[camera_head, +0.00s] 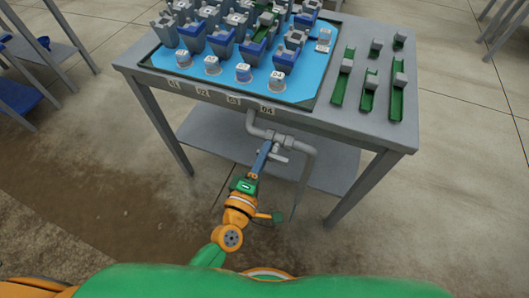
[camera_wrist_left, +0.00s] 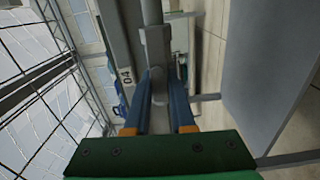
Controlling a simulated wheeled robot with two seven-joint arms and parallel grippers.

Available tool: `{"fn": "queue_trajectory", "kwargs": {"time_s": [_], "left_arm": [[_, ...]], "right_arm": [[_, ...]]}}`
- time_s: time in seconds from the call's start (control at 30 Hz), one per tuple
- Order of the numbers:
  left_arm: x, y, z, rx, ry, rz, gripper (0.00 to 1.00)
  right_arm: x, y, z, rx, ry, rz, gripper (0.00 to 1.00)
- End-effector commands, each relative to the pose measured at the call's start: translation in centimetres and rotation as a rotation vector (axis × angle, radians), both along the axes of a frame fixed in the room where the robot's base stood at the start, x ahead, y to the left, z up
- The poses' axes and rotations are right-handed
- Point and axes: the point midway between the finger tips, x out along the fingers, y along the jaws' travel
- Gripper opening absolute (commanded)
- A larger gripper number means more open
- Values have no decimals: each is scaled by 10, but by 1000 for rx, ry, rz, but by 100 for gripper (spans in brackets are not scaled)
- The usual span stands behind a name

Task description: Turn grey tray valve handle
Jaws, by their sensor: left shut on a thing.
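The grey valve (camera_head: 284,138) sits on the grey pipe (camera_head: 312,165) that hangs below the front edge of the table, under the label 04. My left gripper (camera_head: 266,150) reaches up to it from below, its blue fingers around the valve's grey handle (camera_head: 279,157). In the left wrist view the handle (camera_wrist_left: 158,88) lies between the two blue fingers of the left gripper (camera_wrist_left: 160,92), with the valve body (camera_wrist_left: 157,42) just beyond. The left gripper is shut on the handle, whose gripped part is partly hidden in the head view. My right gripper is not in view.
The grey table (camera_head: 375,130) carries a blue tray (camera_head: 205,80) with several grey and blue pots. Green channels (camera_head: 368,104) with grey blocks lie at its right. A lower shelf (camera_head: 215,145) is behind the pipe. The floor in front is clear.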

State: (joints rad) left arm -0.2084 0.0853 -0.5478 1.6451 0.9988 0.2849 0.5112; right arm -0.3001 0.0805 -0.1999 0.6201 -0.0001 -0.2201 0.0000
Motion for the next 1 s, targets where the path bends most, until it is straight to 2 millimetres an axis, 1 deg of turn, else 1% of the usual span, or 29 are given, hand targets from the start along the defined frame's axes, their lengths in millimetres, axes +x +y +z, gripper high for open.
{"fn": "queue_trajectory", "kwargs": {"time_s": [0.03,0.43,0.47,0.5,0.53,0.57,0.87,0.93,1.0], "left_arm": [[-1,-1,-2,-2,7,-4,0],[-1,-1,-3,-5,8,-4,0],[-1,-1,-3,-5,8,-4,28],[-1,-1,-2,-5,8,-4,39],[-1,-1,-2,-5,7,-4,47],[-1,-1,-2,-5,7,-3,52],[-3,1,-1,-6,4,-1,52],[-12,4,-2,-3,6,-1,52],[-28,8,-2,-4,8,-3,52]], "right_arm": [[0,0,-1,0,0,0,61],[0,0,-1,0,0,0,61],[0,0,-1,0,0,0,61],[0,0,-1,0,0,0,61],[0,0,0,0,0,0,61],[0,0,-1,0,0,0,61],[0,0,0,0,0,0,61],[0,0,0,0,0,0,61],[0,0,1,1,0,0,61]]}}
